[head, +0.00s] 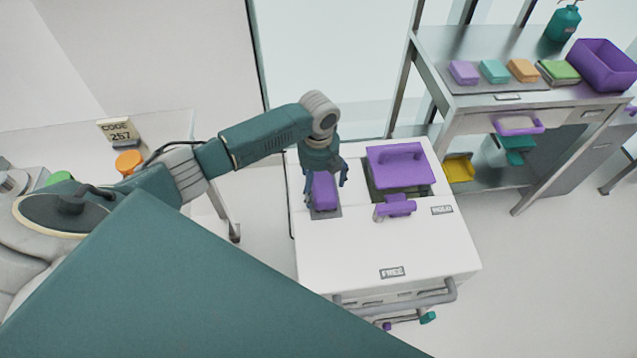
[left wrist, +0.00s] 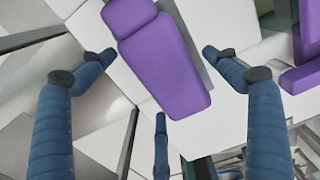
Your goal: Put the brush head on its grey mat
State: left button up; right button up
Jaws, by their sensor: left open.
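The brush head (head: 324,190), a long rounded purple block, lies over the grey mat (head: 328,213) at the left of the white cart top. In the left wrist view the brush head (left wrist: 162,65) shows between my fingers, with a strip of the grey mat (left wrist: 192,38) along its right side. My left gripper (head: 326,187) is open around the brush head from above. In the left wrist view its fingers (left wrist: 159,54) stand apart with gaps to the purple sides. Whether the brush head fully touches the mat is hard to tell. My right gripper is not in view.
The white cart (head: 350,250) also carries a purple lid (head: 401,165) over a dark opening and a purple handled piece (head: 396,207) before it. A shelf unit (head: 480,50) at the back right holds coloured blocks and a purple bin (head: 603,66).

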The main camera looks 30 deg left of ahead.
aim_at(319, 184)
pick_arm(q)
jog(key=shift+r, duration=0.1)
jog(key=shift+r, duration=0.2)
notch_tip(319, 184, up, 12)
jog(key=b, duration=0.1)
jog(key=shift+f, duration=0.15)
dwell(0.4)
